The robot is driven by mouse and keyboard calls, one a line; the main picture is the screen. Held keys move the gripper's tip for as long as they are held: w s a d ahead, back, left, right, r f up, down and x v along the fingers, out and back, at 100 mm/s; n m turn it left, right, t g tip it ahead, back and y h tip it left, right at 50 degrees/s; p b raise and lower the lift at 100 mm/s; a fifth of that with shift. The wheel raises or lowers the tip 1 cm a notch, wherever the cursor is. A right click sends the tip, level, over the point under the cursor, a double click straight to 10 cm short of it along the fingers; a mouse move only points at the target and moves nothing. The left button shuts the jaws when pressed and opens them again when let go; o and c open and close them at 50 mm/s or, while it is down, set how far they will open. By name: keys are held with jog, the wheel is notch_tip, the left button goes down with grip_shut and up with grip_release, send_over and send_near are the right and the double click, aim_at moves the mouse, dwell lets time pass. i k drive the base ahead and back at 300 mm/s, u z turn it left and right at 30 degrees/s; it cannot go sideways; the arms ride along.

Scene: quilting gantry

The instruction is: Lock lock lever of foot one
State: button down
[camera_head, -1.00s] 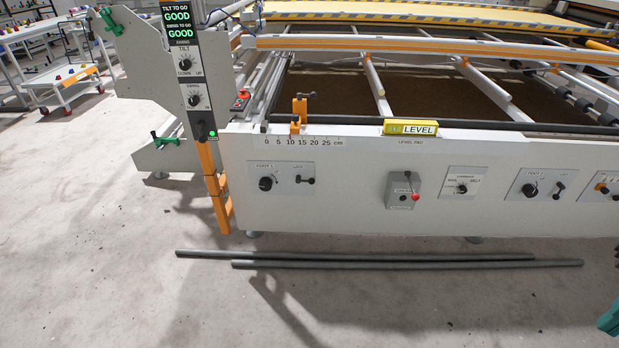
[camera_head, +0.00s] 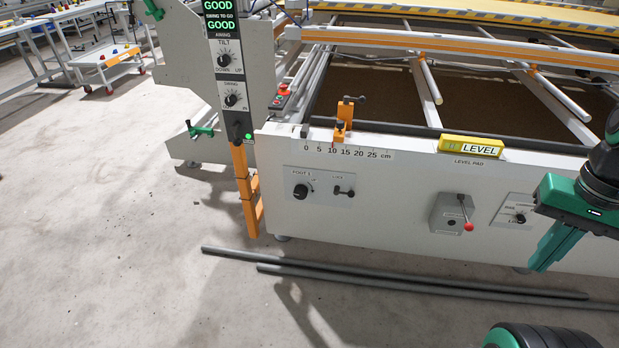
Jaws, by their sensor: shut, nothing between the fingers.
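The lock lever of foot one (camera_head: 344,191) is a small dark lever under a LOCK label, on the left part of the white front panel. It points to the right, roughly level. The black foot one knob (camera_head: 300,191) is just left of it on the same plate. My gripper (camera_head: 541,266) is green and black and hangs at the right, well away from the lever and pointing down. It is shut with nothing in it, in front of the panel's right part. Nothing hides the lever.
A grey box with a red-knobbed lever (camera_head: 467,225) is on the panel between the lever and my gripper. Orange uprights (camera_head: 245,195) stand at the panel's left end. Two grey pipes (camera_head: 420,280) lie on the floor along the front. The floor at left is open.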

aim_at(351, 193)
jog(key=i, duration=1.2)
jog(key=z, duration=0.35)
